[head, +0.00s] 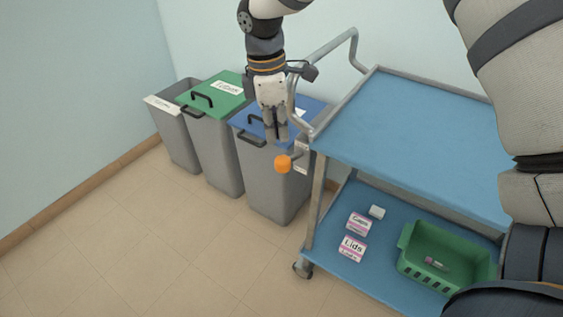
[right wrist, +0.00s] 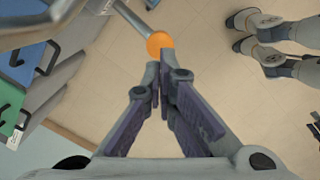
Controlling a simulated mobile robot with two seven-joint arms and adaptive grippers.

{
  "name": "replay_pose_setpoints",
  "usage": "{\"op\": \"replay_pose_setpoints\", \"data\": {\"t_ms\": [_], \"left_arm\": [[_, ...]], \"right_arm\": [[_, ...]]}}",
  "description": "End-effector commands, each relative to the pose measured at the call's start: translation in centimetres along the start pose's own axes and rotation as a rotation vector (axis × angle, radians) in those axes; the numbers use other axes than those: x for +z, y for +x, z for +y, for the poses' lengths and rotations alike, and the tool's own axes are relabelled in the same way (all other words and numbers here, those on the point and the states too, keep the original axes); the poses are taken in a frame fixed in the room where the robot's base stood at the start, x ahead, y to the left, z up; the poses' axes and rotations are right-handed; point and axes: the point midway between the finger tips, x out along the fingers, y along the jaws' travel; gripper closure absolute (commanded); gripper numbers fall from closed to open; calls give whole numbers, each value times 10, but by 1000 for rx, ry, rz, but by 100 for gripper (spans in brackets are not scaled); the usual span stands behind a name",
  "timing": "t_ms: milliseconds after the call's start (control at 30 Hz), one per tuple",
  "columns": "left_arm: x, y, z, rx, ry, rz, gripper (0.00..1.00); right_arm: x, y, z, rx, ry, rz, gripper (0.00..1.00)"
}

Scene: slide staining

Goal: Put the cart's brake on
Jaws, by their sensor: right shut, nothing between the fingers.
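The cart (head: 410,118) has a blue top tray, a blue lower shelf and a grey push handle. Its brake lever ends in an orange knob (head: 283,164), which sticks out at the cart's near left corner post. The knob also shows in the right wrist view (right wrist: 158,43), at the end of a grey rod. My right gripper (head: 276,138) points down beside the handle, just above the knob. Its fingers are shut and empty, and in the right wrist view the fingertips (right wrist: 158,75) lie close to the knob. I cannot tell whether they touch it. My left gripper is not in view.
Grey bins with a green lid (head: 222,87) and a blue lid (head: 290,116), and an open bin (head: 170,104), stand left of the cart. The lower shelf holds a green basket (head: 420,243) and boxes labelled Caps (head: 358,224) and Lids (head: 352,249). The floor in front is clear.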

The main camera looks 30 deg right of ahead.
Motion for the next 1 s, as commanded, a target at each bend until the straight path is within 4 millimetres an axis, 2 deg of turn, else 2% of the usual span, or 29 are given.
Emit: {"op": "replay_pose_setpoints", "data": {"t_ms": [33, 200, 400, 1000], "left_arm": [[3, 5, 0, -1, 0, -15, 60], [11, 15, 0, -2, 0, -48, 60], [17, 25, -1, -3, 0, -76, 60], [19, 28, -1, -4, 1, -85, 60]], "right_arm": [[0, 12, -1, -10, -1, -4, 100], [0, 39, -2, -12, -1, -6, 100], [0, 59, -1, -8, -2, -3, 100], [0, 70, -1, -3, 0, -2, 100]]}}
